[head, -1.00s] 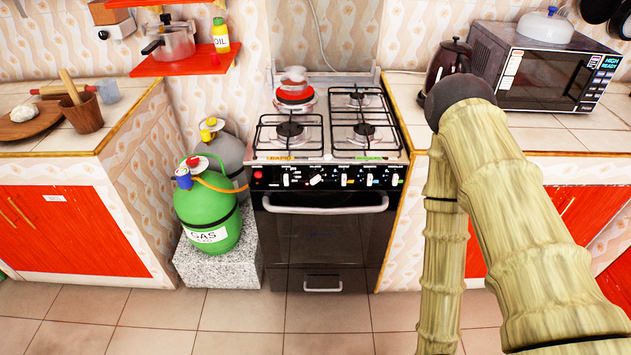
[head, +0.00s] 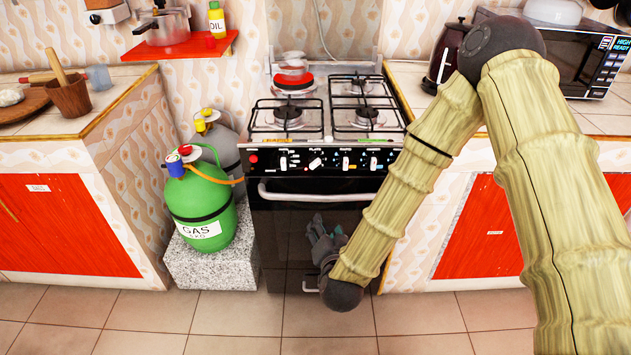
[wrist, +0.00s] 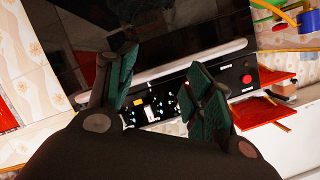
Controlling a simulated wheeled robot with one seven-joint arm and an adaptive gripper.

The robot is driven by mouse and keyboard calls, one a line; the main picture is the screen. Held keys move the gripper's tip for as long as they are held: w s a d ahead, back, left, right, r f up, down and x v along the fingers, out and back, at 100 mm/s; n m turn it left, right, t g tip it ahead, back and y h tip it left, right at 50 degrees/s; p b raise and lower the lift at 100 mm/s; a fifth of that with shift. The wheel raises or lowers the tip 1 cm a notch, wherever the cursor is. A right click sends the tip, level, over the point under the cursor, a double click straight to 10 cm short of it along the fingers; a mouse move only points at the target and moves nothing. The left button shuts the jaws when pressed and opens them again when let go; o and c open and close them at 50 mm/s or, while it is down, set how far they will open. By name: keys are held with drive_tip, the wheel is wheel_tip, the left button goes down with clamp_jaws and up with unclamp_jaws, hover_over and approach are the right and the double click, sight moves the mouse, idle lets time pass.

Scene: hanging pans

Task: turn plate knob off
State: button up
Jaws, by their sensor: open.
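The plate knob (head: 315,163) is a white knob on the black front panel of the stove (head: 325,225). It sits tilted, while the knobs beside it look upright. In the head view my gripper (head: 319,226) is in front of the oven door, below the handle and the plate knob, apart from the knob. In the wrist view my gripper (wrist: 163,58) is open and empty, its two dark green fingers spread. The panel shows between and behind the fingers, and I cannot tell which knob is which there.
The oven handle (head: 320,196) juts out below the knobs, above my gripper. A green gas cylinder (head: 200,207) stands on a stone block left of the stove. A red plate (head: 294,81) and a kettle (head: 446,55) are further back. The floor in front is clear.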

sight(316, 165)
drive_tip(key=w+a+r+m+t+h+b, duration=0.25)
drive_tip(key=w+r+t, duration=0.2)
drive_tip(key=r, duration=0.55)
drive_tip(key=shift+m+g+y, duration=0.25)
drive_tip(key=shift+g+y, duration=0.1)
drive_tip(key=w, duration=1)
drive_tip(key=shift+w+f+p, duration=0.3)
drive_tip(key=shift+w+p, duration=0.1)
drive_tip(key=shift+c, duration=0.2)
drive_tip(key=c, duration=1)
